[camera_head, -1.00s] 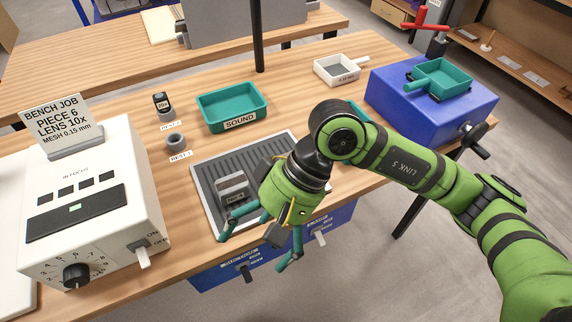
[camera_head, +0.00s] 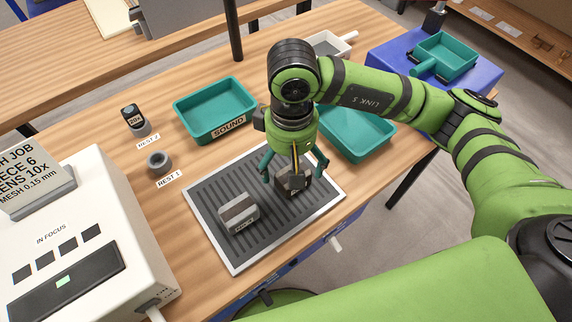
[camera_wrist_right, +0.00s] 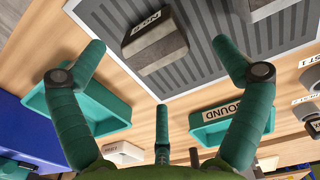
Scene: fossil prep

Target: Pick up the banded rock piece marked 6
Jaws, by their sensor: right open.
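Two banded rock pieces stand on the ribbed grey mat (camera_head: 255,235). One grey piece (camera_head: 239,213), with a pale band and a label, is at the left of the mat; part of it shows at the top edge of the wrist view (camera_wrist_right: 264,8). The other, darker piece (camera_head: 292,184) is below my right gripper (camera_head: 294,168), which partly hides it. In the wrist view this piece (camera_wrist_right: 155,42) has a pale band and a label. I cannot read either number surely. My right gripper's fingers are spread, empty and apart from it. My left gripper is not in view.
The teal SOUND tray (camera_head: 215,108) is behind the mat. A second teal tray (camera_head: 357,136) is close to the right of my gripper. A white microscope-like box (camera_head: 85,235) with a job card (camera_head: 35,182) stands at left. Lens rests (camera_head: 159,162) stand between.

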